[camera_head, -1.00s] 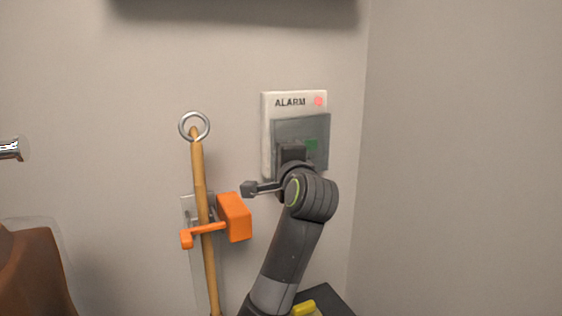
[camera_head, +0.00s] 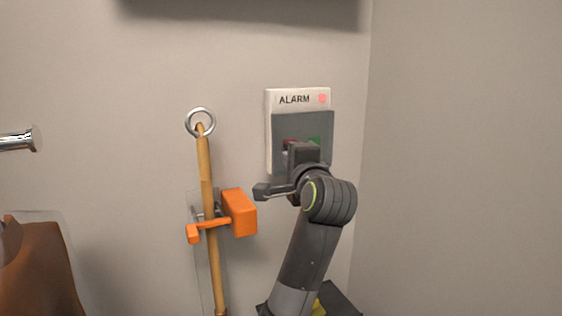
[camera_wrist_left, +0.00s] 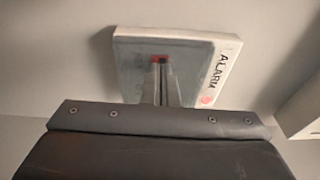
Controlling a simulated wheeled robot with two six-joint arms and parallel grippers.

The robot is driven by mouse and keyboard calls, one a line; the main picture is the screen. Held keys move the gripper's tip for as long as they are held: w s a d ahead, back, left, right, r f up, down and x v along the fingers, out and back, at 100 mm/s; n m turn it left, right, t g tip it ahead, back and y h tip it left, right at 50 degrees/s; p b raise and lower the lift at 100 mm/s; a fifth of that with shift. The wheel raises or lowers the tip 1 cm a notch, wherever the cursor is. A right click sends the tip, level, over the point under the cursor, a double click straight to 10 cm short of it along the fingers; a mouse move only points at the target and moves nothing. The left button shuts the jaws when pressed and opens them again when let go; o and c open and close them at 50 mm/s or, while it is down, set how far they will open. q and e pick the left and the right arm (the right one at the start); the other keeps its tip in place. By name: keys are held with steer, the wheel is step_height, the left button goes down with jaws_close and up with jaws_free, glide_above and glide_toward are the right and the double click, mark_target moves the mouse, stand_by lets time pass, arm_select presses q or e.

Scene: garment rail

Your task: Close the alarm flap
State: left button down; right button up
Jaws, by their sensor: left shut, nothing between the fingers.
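The white alarm panel (camera_head: 298,98) is on the wall, with "ALARM" lettering and a red light at its top. Its grey see-through flap (camera_head: 287,124) lies over the panel front, flat or nearly flat against it; a small gap cannot be ruled out. Red and green parts show dimly behind it. My left gripper (camera_head: 300,145) is shut and empty in front of the flap's lower middle. In the left wrist view its fingers (camera_wrist_left: 161,84) reach to the flap (camera_wrist_left: 132,70); whether they touch cannot be told. My right gripper is out of view.
Left of the panel, a wooden pole with a metal ring (camera_head: 201,122) stands along the wall in an orange clamp (camera_head: 238,212). A metal rail end (camera_head: 18,140) and a brown garment (camera_head: 42,262) are at the far left. A side wall is on the right.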

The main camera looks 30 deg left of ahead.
arm_select(q)
steer(key=s+a+b, duration=0.2)
steer(key=s+a, duration=0.1)
steer(key=s, duration=0.6)
steer(key=shift+s+a, duration=0.25)
steer(key=shift+a, duration=0.15)
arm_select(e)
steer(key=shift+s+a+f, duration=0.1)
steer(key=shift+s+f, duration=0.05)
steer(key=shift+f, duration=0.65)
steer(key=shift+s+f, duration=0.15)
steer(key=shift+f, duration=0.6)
